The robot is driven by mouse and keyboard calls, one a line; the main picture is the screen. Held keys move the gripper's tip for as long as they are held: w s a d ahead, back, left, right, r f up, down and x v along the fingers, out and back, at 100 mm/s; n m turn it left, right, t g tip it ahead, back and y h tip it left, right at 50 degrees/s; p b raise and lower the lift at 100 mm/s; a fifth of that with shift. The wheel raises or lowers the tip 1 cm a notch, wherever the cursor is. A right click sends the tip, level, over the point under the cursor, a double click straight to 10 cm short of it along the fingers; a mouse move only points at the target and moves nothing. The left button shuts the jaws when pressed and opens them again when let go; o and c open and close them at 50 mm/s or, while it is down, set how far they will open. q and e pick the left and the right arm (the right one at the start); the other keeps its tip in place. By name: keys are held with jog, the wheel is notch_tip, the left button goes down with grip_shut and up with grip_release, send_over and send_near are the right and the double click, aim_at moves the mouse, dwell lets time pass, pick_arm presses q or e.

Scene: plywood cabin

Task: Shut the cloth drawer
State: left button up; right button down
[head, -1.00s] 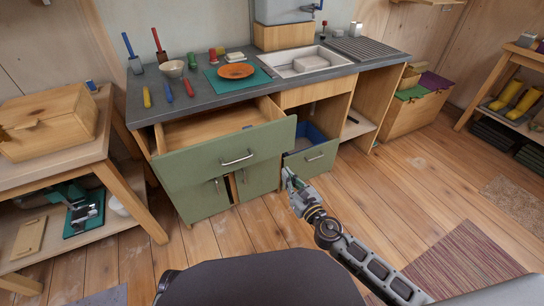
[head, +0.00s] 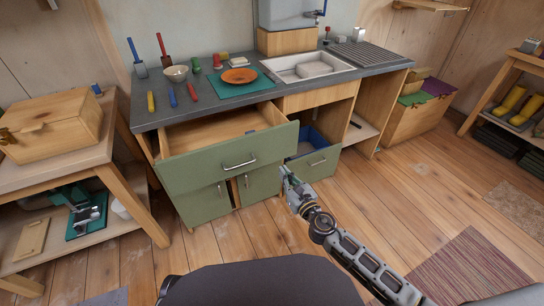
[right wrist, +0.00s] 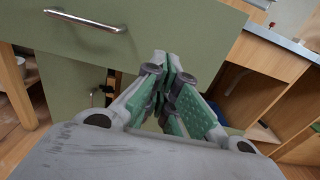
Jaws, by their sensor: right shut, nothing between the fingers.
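A wide green-fronted drawer (head: 230,158) under the counter stands pulled out, with a metal handle. Its wooden inside is mostly bare, with a small blue thing (head: 250,130) at its right end. A lower green-fronted drawer (head: 313,163) to its right is also out, with blue inside. The frames do not clearly show which one is the cloth drawer. My right gripper (head: 284,172) is shut and empty, just below the wide drawer's right end. In the right wrist view its fingertips (right wrist: 165,60) overlap the green front, right of the handle (right wrist: 88,20); contact cannot be told.
The counter (head: 190,110) holds a sink (head: 310,68), an orange plate (head: 239,76), a bowl (head: 176,73) and several utensils. A wooden table with a box (head: 50,125) stands left. Green cupboard doors (head: 205,203) are below the wide drawer.

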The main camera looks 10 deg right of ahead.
aim_at(269, 151)
jog(key=x, duration=0.9)
pick_arm(q)
jog(key=shift+w+d+r, duration=0.1)
pick_arm(e)
jog(key=shift+w+a, duration=0.2)
jog(key=shift+w, duration=0.4)
jog(key=shift+w, duration=0.1)
